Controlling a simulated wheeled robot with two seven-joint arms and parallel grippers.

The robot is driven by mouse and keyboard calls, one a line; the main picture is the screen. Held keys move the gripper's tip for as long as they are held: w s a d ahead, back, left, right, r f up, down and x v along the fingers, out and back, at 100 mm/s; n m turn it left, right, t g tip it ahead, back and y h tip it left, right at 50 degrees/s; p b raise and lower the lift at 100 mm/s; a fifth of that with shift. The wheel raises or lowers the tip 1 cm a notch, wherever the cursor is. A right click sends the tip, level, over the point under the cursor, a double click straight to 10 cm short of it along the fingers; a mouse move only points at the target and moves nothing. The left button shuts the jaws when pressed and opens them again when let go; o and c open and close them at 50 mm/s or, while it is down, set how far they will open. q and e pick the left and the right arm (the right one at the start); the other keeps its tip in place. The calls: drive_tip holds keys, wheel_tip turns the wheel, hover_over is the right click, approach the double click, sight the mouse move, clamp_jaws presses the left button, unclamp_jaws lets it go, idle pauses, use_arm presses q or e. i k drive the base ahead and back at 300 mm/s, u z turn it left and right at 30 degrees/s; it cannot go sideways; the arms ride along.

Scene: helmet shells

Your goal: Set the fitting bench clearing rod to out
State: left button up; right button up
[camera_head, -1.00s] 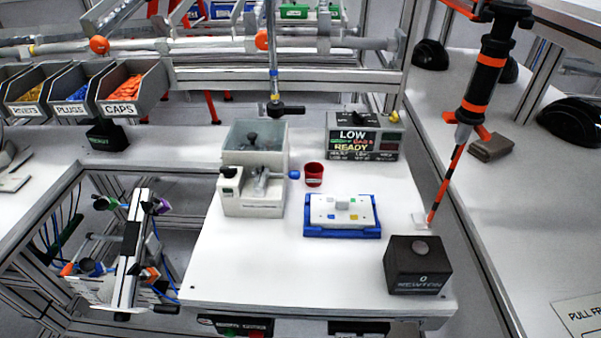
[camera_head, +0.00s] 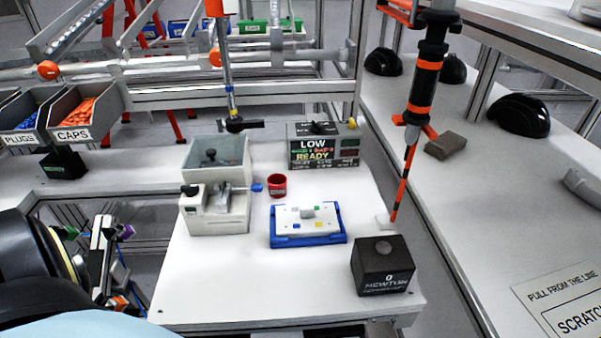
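The fitting bench (camera_head: 200,300) is a white table in the middle of the head view. On its left stands a pale fixture (camera_head: 215,218) with a clear-walled box behind it. A short rod with a blue end (camera_head: 256,187) sticks out of the fixture's right side; it may be the clearing rod, but I cannot tell surely. How far it is drawn out is unclear. My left arm (camera_head: 35,260), black with a light blue part, fills the lower left corner.
A red cup (camera_head: 277,186), a blue tray (camera_head: 308,240) with a white plate, a black block (camera_head: 383,266) and a display box (camera_head: 323,148) stand on the bench. An orange-banded tool (camera_head: 425,80) hangs at right. The bench's front left is clear.

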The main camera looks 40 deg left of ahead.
sight(257, 187)
drive_tip(key=k, duration=0.3)
drive_tip(key=u, duration=0.75)
